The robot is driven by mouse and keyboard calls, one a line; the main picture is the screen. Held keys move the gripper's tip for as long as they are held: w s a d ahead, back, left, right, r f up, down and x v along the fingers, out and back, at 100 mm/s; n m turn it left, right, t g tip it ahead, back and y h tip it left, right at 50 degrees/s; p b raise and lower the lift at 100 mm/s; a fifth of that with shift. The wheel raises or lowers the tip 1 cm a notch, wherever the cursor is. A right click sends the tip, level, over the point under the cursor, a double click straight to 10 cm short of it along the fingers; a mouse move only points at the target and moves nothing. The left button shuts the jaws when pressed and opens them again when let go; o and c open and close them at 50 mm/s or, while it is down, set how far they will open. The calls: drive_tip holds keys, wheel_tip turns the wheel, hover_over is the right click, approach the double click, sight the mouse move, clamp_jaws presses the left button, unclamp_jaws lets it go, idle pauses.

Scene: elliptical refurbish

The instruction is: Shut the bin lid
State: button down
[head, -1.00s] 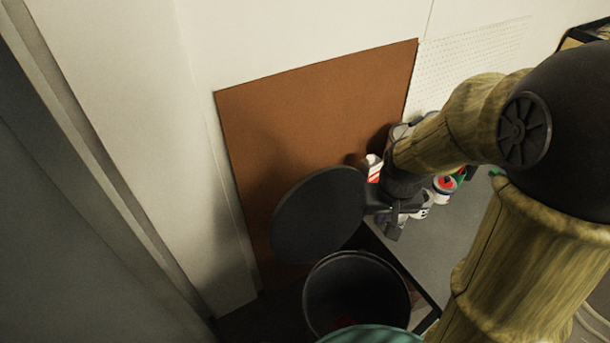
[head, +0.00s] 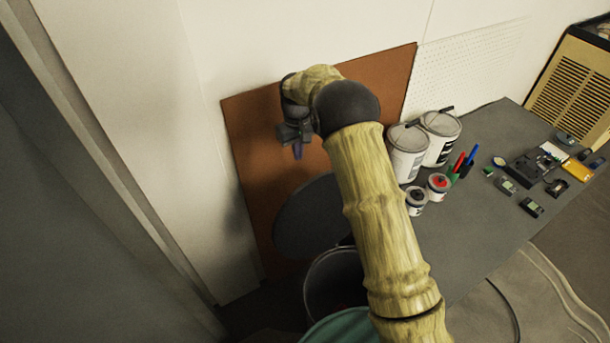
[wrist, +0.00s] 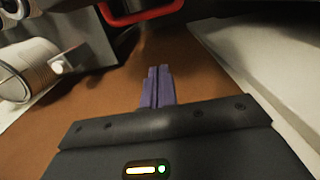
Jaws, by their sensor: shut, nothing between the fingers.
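The bin (head: 325,285) is a dark round container at the bottom middle of the head view, its mouth open upward. Its dark round lid (head: 300,222) stands tilted up behind it, in front of the brown board; my arm hides the lid's right part. My gripper (head: 298,152) is above the lid and apart from it in the head view, in front of the board. In the wrist view its purple fingers (wrist: 157,88) are together with nothing between them. A red-edged dark thing (wrist: 140,12) shows at the top of the wrist view; I cannot tell what it is.
The brown board (head: 250,125) leans on the white wall behind the bin. A grey table (head: 480,220) to the right holds paint cans (head: 407,152), pens and small devices. A grey panel (head: 80,230) stands close on the left.

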drive_tip(key=shift+f, duration=0.15)
drive_tip(key=s+d+f+p, duration=0.2)
drive_tip(key=s+f+p, duration=0.1)
drive_tip(key=f+p, duration=0.3)
drive_tip(key=shift+s+d+f, duration=0.15)
drive_tip(key=shift+s+f, duration=0.05)
drive_tip(key=shift+f, duration=0.9)
drive_tip(key=shift+d, duration=0.15)
